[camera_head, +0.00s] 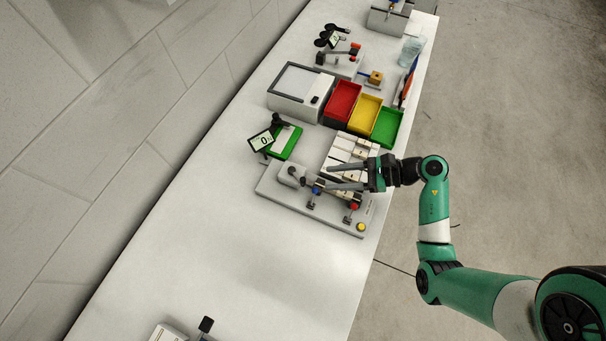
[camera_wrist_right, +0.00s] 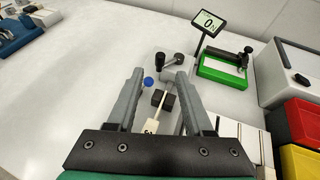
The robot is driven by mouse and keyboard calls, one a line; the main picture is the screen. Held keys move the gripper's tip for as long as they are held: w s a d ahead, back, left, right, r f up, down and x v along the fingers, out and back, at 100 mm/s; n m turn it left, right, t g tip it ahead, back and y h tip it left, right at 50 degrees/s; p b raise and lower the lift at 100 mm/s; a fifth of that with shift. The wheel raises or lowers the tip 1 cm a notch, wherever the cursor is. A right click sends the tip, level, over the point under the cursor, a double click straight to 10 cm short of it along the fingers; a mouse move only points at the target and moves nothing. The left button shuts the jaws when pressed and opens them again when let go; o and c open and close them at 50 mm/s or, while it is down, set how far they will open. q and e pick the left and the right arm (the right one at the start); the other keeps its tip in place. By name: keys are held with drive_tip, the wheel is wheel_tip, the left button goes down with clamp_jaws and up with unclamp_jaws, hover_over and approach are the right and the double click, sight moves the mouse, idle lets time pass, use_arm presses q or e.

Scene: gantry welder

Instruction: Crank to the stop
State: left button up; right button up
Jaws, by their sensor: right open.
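A white strip (camera_wrist_right: 158,124) and a black block (camera_wrist_right: 163,99) appear between the fingers, with no visible grip. My left gripper is out of view.
A green device (camera_head: 286,142) with a display (camera_head: 262,140) reading 0 stands behind the plate. White blocks (camera_head: 345,150) lie beside it. Red (camera_head: 343,99), yellow (camera_head: 365,113) and green (camera_head: 386,127) bins stand farther along. The near bench (camera_head: 235,260) is mostly clear.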

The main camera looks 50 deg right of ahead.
sight(303, 179)
drive_tip(key=b+x, duration=0.1)
drive_tip(key=x, duration=0.8)
drive_tip(key=shift+w+a+f, duration=0.1)
drive_tip(key=shift+w+a, duration=0.1)
drive_tip(key=shift+w, duration=0.05)
clamp_jaws()
